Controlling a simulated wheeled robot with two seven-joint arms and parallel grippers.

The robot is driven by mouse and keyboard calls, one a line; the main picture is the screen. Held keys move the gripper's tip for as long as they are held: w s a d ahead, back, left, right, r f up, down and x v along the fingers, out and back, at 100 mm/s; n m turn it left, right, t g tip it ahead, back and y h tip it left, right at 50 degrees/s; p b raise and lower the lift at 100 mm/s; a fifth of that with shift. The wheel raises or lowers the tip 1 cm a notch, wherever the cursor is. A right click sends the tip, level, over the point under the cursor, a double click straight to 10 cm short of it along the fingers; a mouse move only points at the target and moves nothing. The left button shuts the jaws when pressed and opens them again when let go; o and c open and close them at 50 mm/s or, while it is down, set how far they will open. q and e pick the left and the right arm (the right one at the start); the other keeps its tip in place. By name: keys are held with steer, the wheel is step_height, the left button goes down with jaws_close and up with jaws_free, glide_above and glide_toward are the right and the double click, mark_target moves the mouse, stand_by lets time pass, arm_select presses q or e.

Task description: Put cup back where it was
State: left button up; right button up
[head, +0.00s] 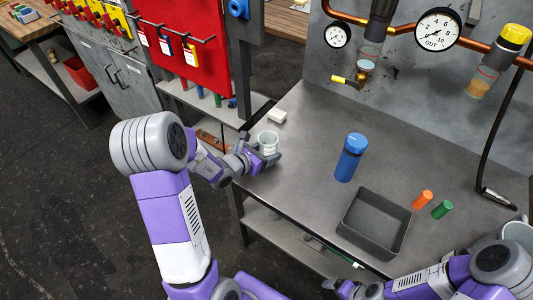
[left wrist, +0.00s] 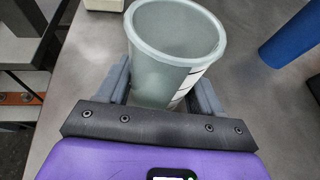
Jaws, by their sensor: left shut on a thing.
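A pale, translucent cup (head: 268,141) with dark marks on its side stands upright near the left end of the grey table (head: 310,155). My left gripper (head: 262,158) is shut on the cup, one finger on each side. In the left wrist view the cup (left wrist: 175,50) fills the space between the fingers, its open rim facing up and looking empty. I cannot tell whether its base touches the table. My right arm is at the lower right of the head view; its gripper (head: 350,290) is partly cut off at the bottom edge, and its jaws are unclear.
A white block (head: 277,116) lies just behind the cup. A blue bottle (head: 350,158) stands mid-table. A dark grey tray (head: 345,222), an orange cylinder (head: 422,200) and a green cylinder (head: 442,209) are to the right. Pipes and gauges line the back panel.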

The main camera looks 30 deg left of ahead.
arm_select(q)
steer(key=shift+r, duration=0.1)
steer(key=o, duration=1.1)
steer(key=shift+o, duration=0.2)
steer(key=p+v, duration=0.3)
steer(key=v, duration=0.7)
steer(key=shift+s+a+r, duration=0.15)
steer(key=shift+s+r, duration=0.05)
steer(key=shift+s, duration=0.15)
steer(key=shift+s+r, duration=0.2)
steer(key=shift+s, duration=0.4)
